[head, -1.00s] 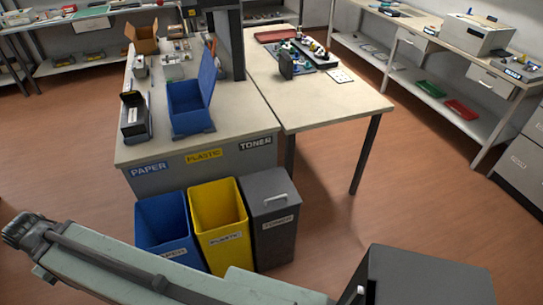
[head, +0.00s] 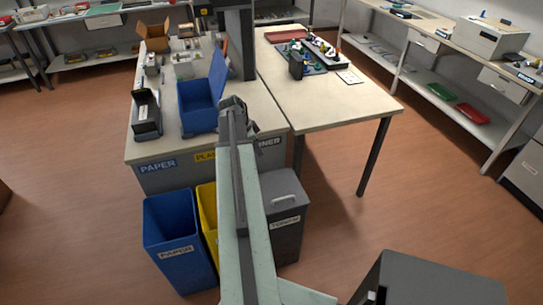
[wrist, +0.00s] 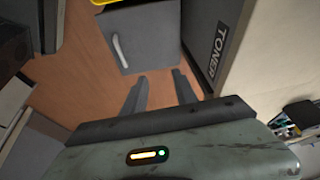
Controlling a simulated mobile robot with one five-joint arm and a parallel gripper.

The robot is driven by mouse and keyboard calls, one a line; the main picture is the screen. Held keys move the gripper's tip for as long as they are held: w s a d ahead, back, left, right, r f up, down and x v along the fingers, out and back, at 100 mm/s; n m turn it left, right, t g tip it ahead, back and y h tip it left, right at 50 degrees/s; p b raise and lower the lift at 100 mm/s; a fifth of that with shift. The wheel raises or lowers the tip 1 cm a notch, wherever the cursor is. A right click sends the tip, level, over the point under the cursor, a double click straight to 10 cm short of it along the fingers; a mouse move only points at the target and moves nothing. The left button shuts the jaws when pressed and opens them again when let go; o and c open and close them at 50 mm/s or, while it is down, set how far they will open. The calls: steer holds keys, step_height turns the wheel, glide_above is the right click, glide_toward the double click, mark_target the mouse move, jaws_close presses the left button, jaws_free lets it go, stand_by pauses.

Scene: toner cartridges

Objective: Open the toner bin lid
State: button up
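The toner bin (head: 290,235) is dark grey and stands at the right end of the row of bins. Its lid (head: 285,186) is shut, with a light handle on top. The left part of the bin is hidden behind my arm in the head view. In the wrist view the shut lid (wrist: 150,35) is at the top, with its curved pale handle (wrist: 119,50) near the left side. My gripper (wrist: 160,88) is open and empty, its fingertips pointing toward the lid and apart from the handle. I cannot make out the gripper in the head view.
The blue paper bin (head: 178,248) and the yellow plastic bin (head: 207,215) stand to the left; my arm covers part of the yellow one. The worktable (head: 330,105) with its labelled front panel is behind the bins.

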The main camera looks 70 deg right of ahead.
steer(key=s+d+f+m+b, duration=0.1)
steer(key=s+d+f+b, duration=0.3)
steer(key=f+b, duration=0.3)
steer(key=shift+s+d, duration=0.15)
steer(key=shift+s, duration=0.2)
jaws_close()
stand_by(1.2)
jaws_free()
steer(key=shift+r, duration=0.1)
